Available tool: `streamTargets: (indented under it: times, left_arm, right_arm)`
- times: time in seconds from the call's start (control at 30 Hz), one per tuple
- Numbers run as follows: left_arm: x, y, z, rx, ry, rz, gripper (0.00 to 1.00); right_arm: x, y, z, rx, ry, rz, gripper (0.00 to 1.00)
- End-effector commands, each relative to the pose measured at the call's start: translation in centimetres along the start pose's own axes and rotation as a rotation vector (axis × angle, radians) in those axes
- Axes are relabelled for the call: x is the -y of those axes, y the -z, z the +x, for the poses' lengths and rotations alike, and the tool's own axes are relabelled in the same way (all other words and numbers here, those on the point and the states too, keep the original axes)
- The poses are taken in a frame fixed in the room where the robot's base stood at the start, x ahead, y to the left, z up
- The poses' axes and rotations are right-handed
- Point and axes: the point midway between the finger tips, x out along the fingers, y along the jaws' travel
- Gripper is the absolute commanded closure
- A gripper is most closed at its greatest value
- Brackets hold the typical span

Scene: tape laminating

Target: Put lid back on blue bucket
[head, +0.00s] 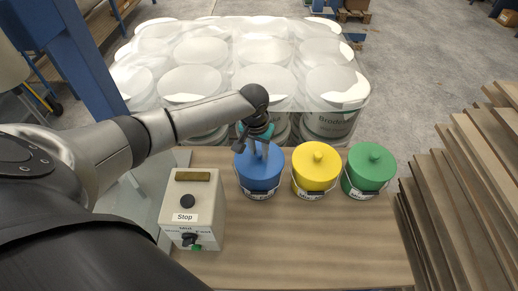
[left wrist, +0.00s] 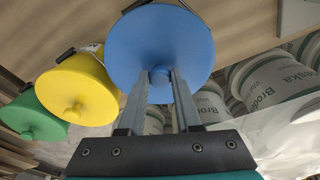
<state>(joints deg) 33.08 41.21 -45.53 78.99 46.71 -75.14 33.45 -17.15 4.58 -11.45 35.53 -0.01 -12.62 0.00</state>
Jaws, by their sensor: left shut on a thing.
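The blue bucket (head: 259,186) stands on the wooden table, left of the yellow and green buckets. Its round blue lid (head: 244,163) is at the bucket's top, under my left gripper (head: 266,154). In the left wrist view, the blue lid (left wrist: 160,35) faces the camera, with its small knob (left wrist: 160,75) between the fingertips of my left gripper (left wrist: 160,76). The gripper is shut on the knob. The lid covers the bucket's opening, but I cannot tell whether it is fully seated. My right gripper is not in view.
The yellow bucket (head: 316,171) and green bucket (head: 370,170) stand to the right with lids on. A control box (head: 191,213) with a Stop label is at left. Wrapped white buckets (head: 240,60) stand behind. Stacked boards (head: 480,190) are at right. The front table (head: 310,240) is clear.

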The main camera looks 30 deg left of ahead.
Motion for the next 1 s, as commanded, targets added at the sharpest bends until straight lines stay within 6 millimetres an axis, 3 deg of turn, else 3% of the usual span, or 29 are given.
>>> streamTargets:
  times: [1.0]
  left_arm:
    - [0.00, -0.10, 0.33, 0.001, 0.000, 0.000, 1.00]
  right_arm:
    - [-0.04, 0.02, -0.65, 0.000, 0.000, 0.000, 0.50]
